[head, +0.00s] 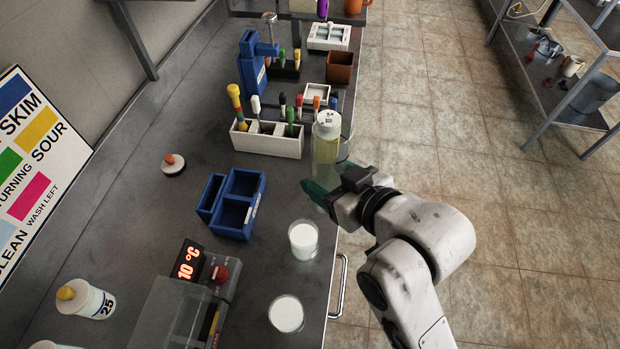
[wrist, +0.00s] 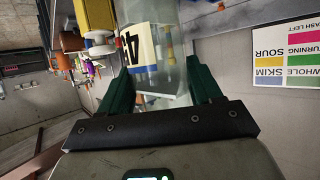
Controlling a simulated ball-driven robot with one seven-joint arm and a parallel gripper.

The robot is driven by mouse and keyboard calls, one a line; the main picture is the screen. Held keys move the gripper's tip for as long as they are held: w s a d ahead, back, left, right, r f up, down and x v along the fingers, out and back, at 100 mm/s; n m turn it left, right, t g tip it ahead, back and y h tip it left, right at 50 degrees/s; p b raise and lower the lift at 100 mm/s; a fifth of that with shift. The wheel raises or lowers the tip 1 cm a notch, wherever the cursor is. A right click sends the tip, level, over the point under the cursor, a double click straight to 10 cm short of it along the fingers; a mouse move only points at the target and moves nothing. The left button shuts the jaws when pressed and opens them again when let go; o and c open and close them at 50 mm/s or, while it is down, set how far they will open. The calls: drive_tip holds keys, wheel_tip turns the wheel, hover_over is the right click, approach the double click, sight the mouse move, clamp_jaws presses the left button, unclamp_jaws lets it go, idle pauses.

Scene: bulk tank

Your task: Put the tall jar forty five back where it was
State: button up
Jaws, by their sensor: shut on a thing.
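A tall clear jar (head: 326,148) with a white lid and pale yellowish contents stands out at the counter's right edge in the head view. My gripper (head: 325,188) is shut on its lower part with green fingers. In the wrist view the jar (wrist: 172,72) sits between the fingers (wrist: 165,92), with a white, blue and yellow label on which a black 4 shows. The second digit is hard to read. The jar looks roughly upright. I cannot tell whether its base touches the counter.
A white rack (head: 268,143) with several coloured-handled tools stands left of the jar. A blue two-part holder (head: 238,205), two white-filled glasses (head: 303,240), and a 10 °C display unit (head: 212,280) are nearer. A jar marked 25 (head: 88,300) stands at lower left.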

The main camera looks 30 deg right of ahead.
drive_tip(key=shift+w+d+f+p, duration=0.3)
drive_tip(key=shift+w+f+p, duration=0.1)
drive_tip(key=shift+w+f, duration=1.3)
drive_tip(key=shift+w+d+f+p, duration=0.25)
drive_tip(key=shift+w+f+p, duration=0.15)
drive_tip(key=shift+w+f, duration=1.25)
drive_tip(key=shift+w+d+f+p, duration=0.35)
drive_tip(key=shift+w+f, duration=0.9)
drive_tip(key=shift+f, duration=0.85)
drive_tip(key=shift+f, duration=0.15)
drive_tip(key=o, duration=1.5)
drive_tip(key=shift+o, duration=0.2)
